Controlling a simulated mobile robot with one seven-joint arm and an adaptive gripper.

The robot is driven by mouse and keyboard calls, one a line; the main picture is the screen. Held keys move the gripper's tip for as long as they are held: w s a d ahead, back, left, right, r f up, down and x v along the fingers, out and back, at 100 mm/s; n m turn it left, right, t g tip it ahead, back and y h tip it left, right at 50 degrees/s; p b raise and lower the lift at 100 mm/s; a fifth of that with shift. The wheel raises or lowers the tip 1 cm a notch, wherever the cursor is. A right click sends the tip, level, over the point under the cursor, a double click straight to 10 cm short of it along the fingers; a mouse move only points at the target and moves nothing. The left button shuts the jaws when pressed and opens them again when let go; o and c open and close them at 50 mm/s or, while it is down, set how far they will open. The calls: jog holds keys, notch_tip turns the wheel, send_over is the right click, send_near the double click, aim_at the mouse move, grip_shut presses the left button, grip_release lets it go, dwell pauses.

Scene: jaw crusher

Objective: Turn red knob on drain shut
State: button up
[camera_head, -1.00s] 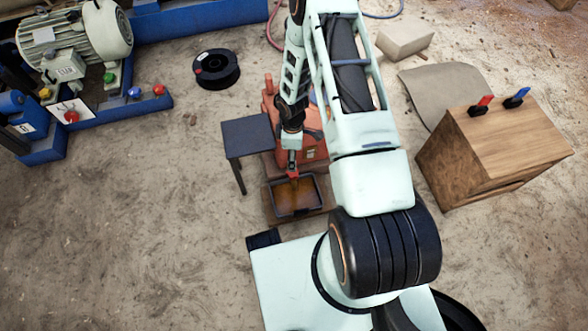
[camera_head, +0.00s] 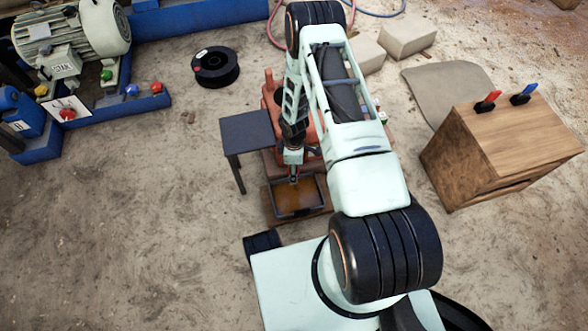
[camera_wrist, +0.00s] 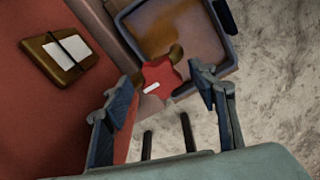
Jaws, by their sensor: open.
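The red knob (camera_wrist: 158,74), lobed with a small white mark, shows in the wrist view beside the drain tray, between and just beyond my fingertips. My gripper (camera_wrist: 164,92) is open, with one finger on each side of the knob in the picture; I cannot tell whether either touches it. In the head view my gripper (camera_head: 293,170) points down at the near side of the orange-red machine (camera_head: 271,92), above the tray. The knob is hidden there by my arm. The dark-rimmed tray (camera_head: 326,196) holds brown liquid.
A small dark table (camera_head: 246,132) stands close left of my gripper. A wooden cabinet (camera_head: 520,135) with red and blue levers stands at right. A black spool (camera_head: 215,68) and a motor on a blue frame (camera_head: 152,103) lie left. The floor at lower left is clear.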

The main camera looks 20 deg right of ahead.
jog(key=shift+c, duration=0.5)
jog(key=c, duration=1.1)
jog(key=shift+o, duration=0.2)
jog(key=shift+m, duration=0.3)
jog(key=m, duration=1.2)
jog(key=shift+s+m, duration=0.1)
jog(key=shift+m, duration=0.2)
jog(key=o, duration=1.2)
jog(key=shift+c, duration=0.2)
